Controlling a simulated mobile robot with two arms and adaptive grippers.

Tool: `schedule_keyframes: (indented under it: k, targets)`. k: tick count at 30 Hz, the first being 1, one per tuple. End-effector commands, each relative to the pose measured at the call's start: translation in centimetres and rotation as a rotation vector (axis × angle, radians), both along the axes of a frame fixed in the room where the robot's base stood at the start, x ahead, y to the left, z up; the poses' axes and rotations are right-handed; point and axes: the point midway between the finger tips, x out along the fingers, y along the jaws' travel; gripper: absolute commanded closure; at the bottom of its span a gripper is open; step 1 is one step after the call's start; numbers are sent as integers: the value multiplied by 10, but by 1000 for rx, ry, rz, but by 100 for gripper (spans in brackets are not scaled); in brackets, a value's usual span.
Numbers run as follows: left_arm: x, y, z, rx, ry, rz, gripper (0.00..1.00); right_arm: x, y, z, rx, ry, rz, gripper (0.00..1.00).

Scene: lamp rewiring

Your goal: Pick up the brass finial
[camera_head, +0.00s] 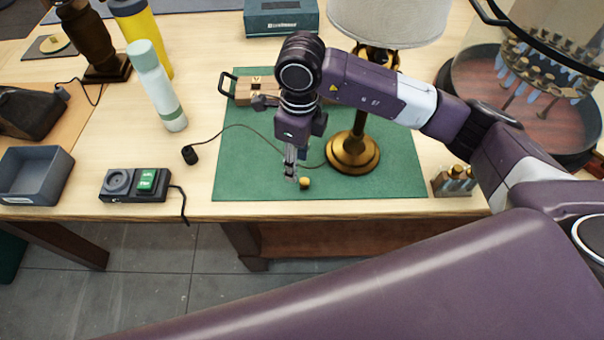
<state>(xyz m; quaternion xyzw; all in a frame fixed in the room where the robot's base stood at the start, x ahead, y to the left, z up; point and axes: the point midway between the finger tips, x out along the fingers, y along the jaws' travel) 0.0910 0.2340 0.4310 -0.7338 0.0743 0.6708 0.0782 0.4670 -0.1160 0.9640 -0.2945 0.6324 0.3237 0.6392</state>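The brass finial (305,183) is a small round golden piece on the front part of the green mat (390,185), near the mat's front edge. My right gripper (291,178) points down over the mat with its fingertips just left of the finial. The fingers are seen nearly edge-on, so I cannot tell whether they are open or shut. I see nothing held in them. The brass lamp (353,155) with its white shade (390,20) stands behind and right of the finial. My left gripper is not in view.
A wooden block with small bottles (453,183) stands right of the mat. A switch box (135,186), a grey tray (32,175) and a pale green bottle (157,88) stand further left. The mat's front left is clear.

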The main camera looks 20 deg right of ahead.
Motion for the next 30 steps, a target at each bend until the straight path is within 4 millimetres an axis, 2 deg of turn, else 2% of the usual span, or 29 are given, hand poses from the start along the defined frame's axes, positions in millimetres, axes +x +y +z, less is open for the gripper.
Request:
schedule_keyframes:
  k: [3,10,16,21,28,30]
  targets:
    - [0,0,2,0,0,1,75,3,-13,-3,-47,-6,-9,63]
    - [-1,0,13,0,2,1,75,1,-13,-26,-45,-4,-9,63]
    - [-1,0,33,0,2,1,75,-3,-16,-53,-44,-1,-8,63]
    - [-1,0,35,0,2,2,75,-2,-15,-73,-43,-4,-7,63]
    - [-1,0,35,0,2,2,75,-1,-15,-77,-41,-7,-6,63]
    - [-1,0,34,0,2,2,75,-1,-15,-77,-41,-7,-6,69]
